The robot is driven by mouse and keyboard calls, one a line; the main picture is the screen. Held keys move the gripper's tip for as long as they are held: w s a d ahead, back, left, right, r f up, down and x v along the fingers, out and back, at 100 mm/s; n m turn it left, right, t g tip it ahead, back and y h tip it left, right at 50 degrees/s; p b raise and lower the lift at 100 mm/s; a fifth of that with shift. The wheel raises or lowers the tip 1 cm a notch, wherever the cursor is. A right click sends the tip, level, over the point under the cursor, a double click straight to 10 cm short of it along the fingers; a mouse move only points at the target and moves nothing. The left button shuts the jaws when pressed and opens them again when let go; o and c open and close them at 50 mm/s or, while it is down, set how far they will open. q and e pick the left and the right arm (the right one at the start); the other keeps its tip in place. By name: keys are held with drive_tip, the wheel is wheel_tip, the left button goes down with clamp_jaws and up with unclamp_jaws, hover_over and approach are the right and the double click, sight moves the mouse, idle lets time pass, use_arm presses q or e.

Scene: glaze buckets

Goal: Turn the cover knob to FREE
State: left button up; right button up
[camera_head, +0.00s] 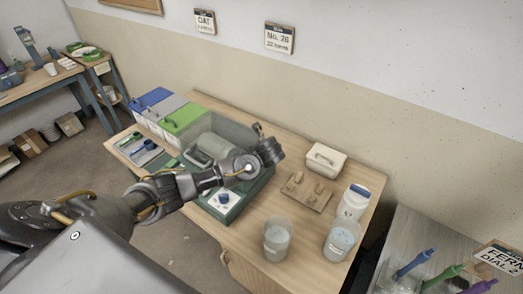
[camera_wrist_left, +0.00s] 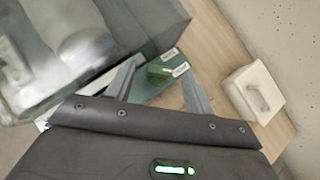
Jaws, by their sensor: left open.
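The machine has a green base and a clear cover (camera_head: 230,133) over a grey drum. In the left wrist view, a green knob (camera_wrist_left: 158,73) sits on the base beside the cover (camera_wrist_left: 150,25), with two small white labels close by; their words are too small to read. My left gripper (camera_head: 262,135) is over the machine's right end. In the wrist view, the open fingers of my left gripper (camera_wrist_left: 157,82) lie on either side of the knob; contact cannot be told. In the head view my gripper hides the green knob. A blue knob (camera_head: 224,197) is on a front panel.
A white lidded box (camera_head: 325,160) and a wooden board (camera_head: 307,192) with small blocks are right of the machine. Two clear buckets (camera_head: 277,240) (camera_head: 342,241) and a white jar (camera_head: 353,203) stand near the right edge. Coloured bins (camera_head: 184,118) stand at the back left.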

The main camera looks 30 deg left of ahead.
use_arm(q)
drive_tip(key=shift+x, duration=0.85)
drive_tip(key=shift+c, duration=0.2)
drive_tip(key=c, duration=0.9)
drive_tip(key=shift+c, duration=0.2)
